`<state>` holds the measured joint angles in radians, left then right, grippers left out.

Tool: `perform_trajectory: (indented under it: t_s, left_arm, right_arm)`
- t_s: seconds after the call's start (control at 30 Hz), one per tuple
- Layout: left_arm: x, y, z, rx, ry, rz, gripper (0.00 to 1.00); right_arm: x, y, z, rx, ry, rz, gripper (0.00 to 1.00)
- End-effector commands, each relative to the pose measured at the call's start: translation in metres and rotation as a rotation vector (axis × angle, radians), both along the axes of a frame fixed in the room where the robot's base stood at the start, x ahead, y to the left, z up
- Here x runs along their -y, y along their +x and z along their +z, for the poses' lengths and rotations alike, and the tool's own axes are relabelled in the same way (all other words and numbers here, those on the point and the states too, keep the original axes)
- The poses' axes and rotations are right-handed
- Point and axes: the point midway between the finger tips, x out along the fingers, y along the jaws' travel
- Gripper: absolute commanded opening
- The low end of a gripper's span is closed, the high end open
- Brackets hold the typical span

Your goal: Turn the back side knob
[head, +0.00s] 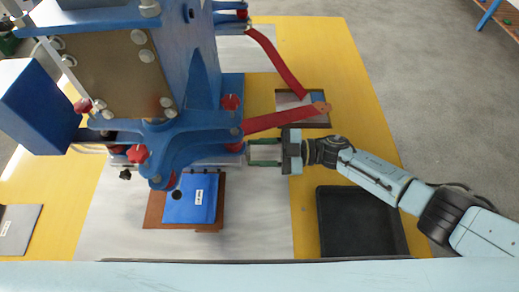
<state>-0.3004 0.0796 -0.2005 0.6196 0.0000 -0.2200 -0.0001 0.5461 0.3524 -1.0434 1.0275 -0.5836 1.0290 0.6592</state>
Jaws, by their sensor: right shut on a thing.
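A blue welding machine (197,95) stands at the left and middle of the head view. A black knob (125,175) sticks out low on the left. My right gripper (252,152) reaches in from the right, level, with its fingertips against the machine's lower right side, below the red lever. It is shut on a small part there, apparently a side knob, which the fingers hide. My left gripper is not in view.
A red lever (275,120) slants out just above my right gripper. A blue plate (190,199) lies on a brown base in front of the machine. A black tray (360,222) sits below my right forearm. The yellow tabletop (345,90) is mostly clear behind the arm.

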Motion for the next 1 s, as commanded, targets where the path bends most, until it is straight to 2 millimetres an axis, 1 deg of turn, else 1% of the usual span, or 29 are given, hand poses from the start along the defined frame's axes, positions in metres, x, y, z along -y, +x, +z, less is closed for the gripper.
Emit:
perform_trajectory:
  t_s: [0.53,0.57,0.7,1.0]
  left_arm:
    - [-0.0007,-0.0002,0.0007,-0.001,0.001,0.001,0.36]
    - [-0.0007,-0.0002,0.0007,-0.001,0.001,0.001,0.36]
    - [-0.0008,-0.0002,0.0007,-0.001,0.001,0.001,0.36]
    - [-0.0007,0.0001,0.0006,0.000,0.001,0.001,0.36]
  right_arm:
    - [0.0003,0.0007,-0.0003,-0.023,-0.001,-0.003,0.15]
    - [0.0003,0.0006,-0.0003,-0.023,-0.001,-0.002,0.42]
    - [0.0003,0.0004,-0.0002,-0.022,-0.001,-0.001,0.59]
    - [0.0021,0.0002,-0.0005,-0.022,-0.001,0.000,0.59]
